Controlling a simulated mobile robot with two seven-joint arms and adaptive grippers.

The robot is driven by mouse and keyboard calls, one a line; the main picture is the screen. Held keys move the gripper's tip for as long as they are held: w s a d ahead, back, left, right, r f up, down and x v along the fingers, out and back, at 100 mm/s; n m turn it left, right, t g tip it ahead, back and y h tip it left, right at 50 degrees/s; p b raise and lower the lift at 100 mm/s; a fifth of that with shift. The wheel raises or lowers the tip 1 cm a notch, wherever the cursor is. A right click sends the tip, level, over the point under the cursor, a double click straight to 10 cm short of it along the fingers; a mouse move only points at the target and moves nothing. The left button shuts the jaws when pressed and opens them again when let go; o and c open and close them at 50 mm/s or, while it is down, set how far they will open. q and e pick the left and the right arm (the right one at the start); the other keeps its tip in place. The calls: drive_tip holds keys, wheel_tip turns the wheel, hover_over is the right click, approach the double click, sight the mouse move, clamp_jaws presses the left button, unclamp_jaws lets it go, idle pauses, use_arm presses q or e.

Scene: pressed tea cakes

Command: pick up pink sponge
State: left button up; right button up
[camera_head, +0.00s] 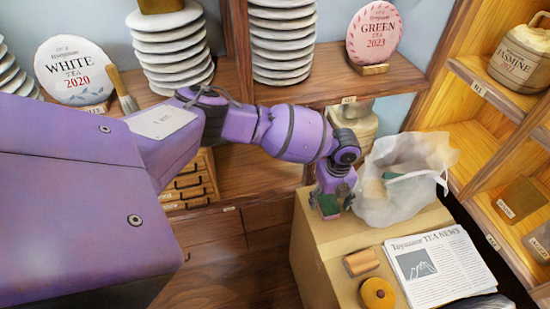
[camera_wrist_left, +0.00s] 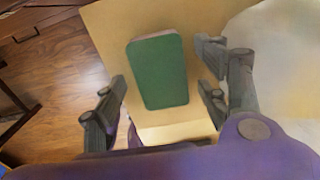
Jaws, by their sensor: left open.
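A block with a green top (camera_head: 328,205) lies near the left edge of the cardboard box top. In the left wrist view the green-topped block (camera_wrist_left: 158,72) sits between my fingers, with a thin strip of paler side showing; I cannot tell that side's colour well, so I cannot say for sure that it is the pink sponge. My left gripper (camera_head: 334,194) is over the block at the box's left edge. In the wrist view its fingers (camera_wrist_left: 165,92) are spread wide, with gaps on both sides of the block. My right gripper is not in view.
A whitish translucent bag (camera_head: 405,190) stands just right of my left gripper. On the cardboard box (camera_head: 335,255) also lie a reddish-brown block (camera_head: 361,262), a round yellow-orange item (camera_head: 377,293) and a newspaper (camera_head: 440,268). Shelves with stacked tea cakes (camera_head: 283,40) stand behind.

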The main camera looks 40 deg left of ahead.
use_arm(q)
drive_tip(key=shift+f, duration=0.75)
drive_tip(key=shift+r, duration=0.1)
drive_tip(key=c, duration=0.8)
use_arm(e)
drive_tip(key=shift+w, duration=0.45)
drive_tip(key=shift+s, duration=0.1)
use_arm(q)
drive_tip(key=shift+r, duration=0.1)
